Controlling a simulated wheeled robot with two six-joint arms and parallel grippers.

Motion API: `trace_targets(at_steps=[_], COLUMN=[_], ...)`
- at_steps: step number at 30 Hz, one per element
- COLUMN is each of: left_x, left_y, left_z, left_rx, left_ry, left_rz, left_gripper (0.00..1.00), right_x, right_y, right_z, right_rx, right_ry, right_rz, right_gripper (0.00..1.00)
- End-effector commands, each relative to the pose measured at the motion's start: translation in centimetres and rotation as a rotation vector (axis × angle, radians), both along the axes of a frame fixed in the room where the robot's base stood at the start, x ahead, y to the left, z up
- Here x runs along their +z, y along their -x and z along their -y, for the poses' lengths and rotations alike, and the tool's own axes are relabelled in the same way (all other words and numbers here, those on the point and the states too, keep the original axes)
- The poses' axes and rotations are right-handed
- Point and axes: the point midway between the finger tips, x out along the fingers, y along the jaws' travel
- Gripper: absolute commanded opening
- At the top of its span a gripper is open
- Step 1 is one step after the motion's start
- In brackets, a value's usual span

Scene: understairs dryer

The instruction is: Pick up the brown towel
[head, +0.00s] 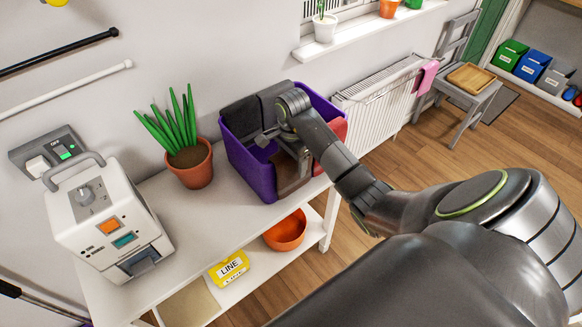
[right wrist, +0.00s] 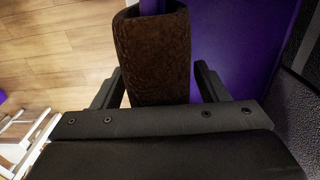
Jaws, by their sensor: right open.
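The brown towel (right wrist: 152,60) hangs folded over a wall of the purple bin (right wrist: 215,45) in the right wrist view. In the head view the brown towel (head: 293,183) shows on the near side of the purple bin (head: 250,177), partly covered by my right gripper. My right gripper (right wrist: 156,85) is open, with one finger on each side of the towel. A gap shows between the towel and the left finger; the right finger is close to its edge. Whether either touches cannot be told. My left gripper is not in view.
Dark grey cloths (head: 240,115) hang on the bin's back wall, and a red cloth (head: 338,130) hangs at its right. A potted plant (head: 188,160) and a white machine (head: 110,220) stand left on the white shelf (head: 205,225). A radiator (head: 375,105) is to the right.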

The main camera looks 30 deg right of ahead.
Motion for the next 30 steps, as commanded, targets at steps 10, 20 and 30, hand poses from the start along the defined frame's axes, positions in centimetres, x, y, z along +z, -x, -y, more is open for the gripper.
trace_targets(at_steps=[10,20,30], left_x=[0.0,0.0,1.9], left_y=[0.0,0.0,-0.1], left_z=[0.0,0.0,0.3], left_rx=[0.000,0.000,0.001], left_ry=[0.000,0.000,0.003], left_rz=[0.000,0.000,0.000], left_gripper=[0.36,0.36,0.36], right_x=[0.0,0.1,3.4], right_y=[0.0,0.0,-0.3], right_z=[0.0,0.1,2.0], right_rx=[0.000,-0.001,-0.015], right_ry=[0.000,0.001,0.004], right_rz=[0.001,0.001,0.003], right_gripper=[0.29,0.18,0.18])
